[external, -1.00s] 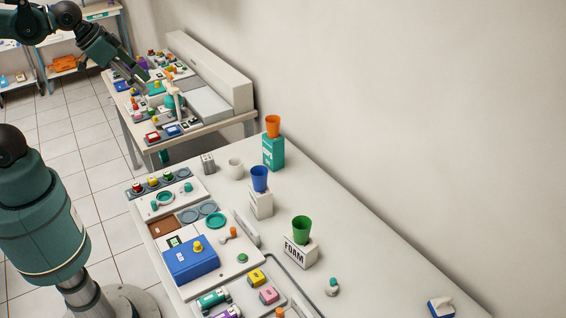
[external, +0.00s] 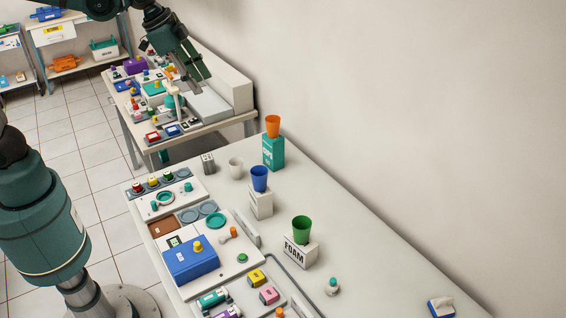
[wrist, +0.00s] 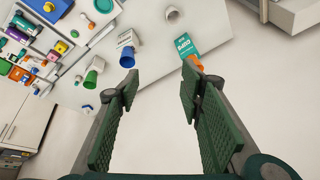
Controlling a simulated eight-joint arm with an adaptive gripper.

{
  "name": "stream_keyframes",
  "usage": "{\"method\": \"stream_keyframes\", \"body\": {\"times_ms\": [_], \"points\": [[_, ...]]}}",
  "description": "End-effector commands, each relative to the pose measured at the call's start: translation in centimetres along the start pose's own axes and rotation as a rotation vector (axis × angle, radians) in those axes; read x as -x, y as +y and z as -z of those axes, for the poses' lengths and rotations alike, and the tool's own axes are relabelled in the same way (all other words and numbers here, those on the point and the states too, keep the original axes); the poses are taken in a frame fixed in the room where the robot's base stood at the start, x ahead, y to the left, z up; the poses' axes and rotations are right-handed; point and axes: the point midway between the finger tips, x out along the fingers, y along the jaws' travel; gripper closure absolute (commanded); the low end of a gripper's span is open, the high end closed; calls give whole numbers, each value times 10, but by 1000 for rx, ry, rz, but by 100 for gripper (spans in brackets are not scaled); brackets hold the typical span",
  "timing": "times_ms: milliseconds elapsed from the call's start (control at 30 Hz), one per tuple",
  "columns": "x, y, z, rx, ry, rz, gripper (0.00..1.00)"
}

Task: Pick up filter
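Nothing in these frames is clearly marked as a filter, so I cannot tell which thing it is. My gripper (wrist: 160,84) is open, with nothing between its two green padded fingers. In the external view my gripper (external: 194,80) hangs in front of the far bench. In the wrist view an orange cup (wrist: 195,63) on a teal box (wrist: 184,43) lies beyond the right fingertip. A blue cup (wrist: 127,58) on a white box is near the left fingertip. A green cup (wrist: 90,79) on the FOAM box is further left.
The near table (external: 380,265) has a long bare strip along the wall. A white cup (external: 235,168), a blue box (external: 190,258) and several small coloured parts stand on its left side. The far bench (external: 238,118) is crowded.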

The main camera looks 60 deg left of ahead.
Motion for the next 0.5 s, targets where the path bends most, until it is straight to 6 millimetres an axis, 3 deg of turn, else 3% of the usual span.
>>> {"method": "stream_keyframes", "body": {"times_ms": [500], "points": [[-59,44,96,-229,-57,-67,62]]}}
